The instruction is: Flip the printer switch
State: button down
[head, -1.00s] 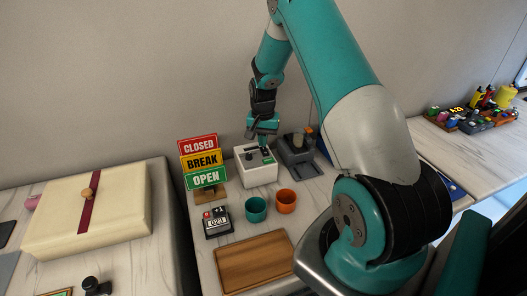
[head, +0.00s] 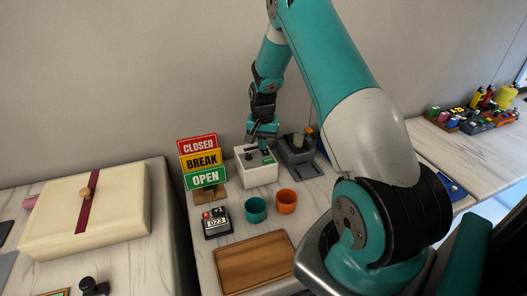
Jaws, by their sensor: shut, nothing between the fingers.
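The printer is most likely the small white box (head: 257,174) with a dark top panel, standing near the back of the counter in the head view. My gripper (head: 263,147) is shut and empty, pointing down right over the top of this box. A small dark part shows on the box's top beside the fingertips; I cannot tell whether it is the switch or which way it is set. I cannot tell whether the fingertips touch it.
A grey device (head: 299,157) stands close right of the box. A sign stand (head: 204,165) is to its left. A teal cup (head: 256,210), an orange cup (head: 286,201) and a counter device (head: 216,222) stand in front. A wooden tray (head: 255,262) lies nearer.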

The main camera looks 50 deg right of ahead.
jog(key=shift+r+p, duration=2.65)
jog(key=shift+r, duration=0.85)
jog(key=shift+f, duration=0.1)
